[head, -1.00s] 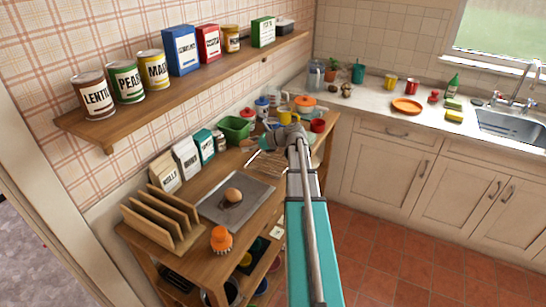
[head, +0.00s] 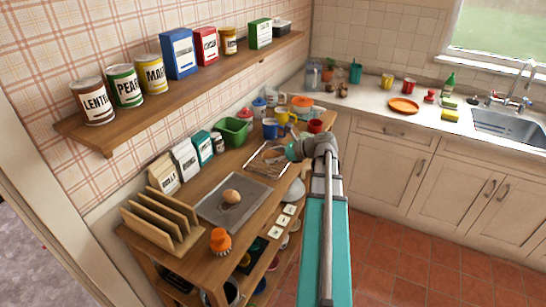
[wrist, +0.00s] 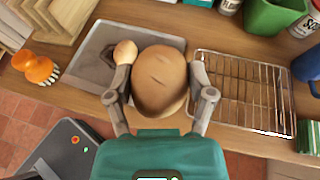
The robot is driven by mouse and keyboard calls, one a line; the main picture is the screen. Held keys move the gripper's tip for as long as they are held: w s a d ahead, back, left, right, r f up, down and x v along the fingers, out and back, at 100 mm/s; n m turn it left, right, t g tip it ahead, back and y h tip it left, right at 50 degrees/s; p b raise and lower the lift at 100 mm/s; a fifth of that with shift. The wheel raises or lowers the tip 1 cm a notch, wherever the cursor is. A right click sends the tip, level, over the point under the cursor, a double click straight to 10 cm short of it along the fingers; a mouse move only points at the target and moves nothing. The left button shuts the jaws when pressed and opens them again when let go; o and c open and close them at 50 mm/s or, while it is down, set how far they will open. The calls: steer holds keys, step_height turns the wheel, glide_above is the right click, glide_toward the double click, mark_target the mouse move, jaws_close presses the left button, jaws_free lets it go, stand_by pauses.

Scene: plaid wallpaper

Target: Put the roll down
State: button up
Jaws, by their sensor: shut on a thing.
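The brown bread roll (wrist: 160,82) is between the two fingers of my gripper (wrist: 160,88) in the wrist view. The fingers are shut on its two sides. It looms large there, over the grey tray's right part and the gap before the wire rack (wrist: 243,90); its height above the wood cannot be told. In the head view my gripper (head: 279,154) is by the wire rack, and I cannot make out the roll clearly. The grey tray (head: 212,213) lies on the wooden worktop with a small tan egg-like thing (head: 231,196) on it.
A wooden slotted rack (head: 160,222) and an orange brush (head: 220,241) stand at the near end. Bags and a green tub (head: 233,131) line the wall. A blue mug (head: 270,128) stands beyond the rack. Bare wood shows between tray and wire rack.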

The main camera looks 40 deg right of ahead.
stand_by(0.3)
steer(key=w+d+f+b, duration=0.4)
steer(key=w+d, duration=0.1)
steer(key=w, duration=0.3)
steer(key=b, duration=0.5)
glide_above(266, 165)
steer(key=f, duration=0.5)
steer(key=shift+s+a, duration=0.2)
steer(key=shift+s, duration=0.2)
steer(key=shift+f, duration=0.1)
steer(key=shift+w+d+f+b, duration=0.2)
steer(key=shift+w+f+b, duration=0.1)
steer(key=shift+f+b, duration=1.6)
steer(key=shift+b, duration=0.15)
steer(key=shift+f, duration=0.15)
steer(key=o, duration=1.1)
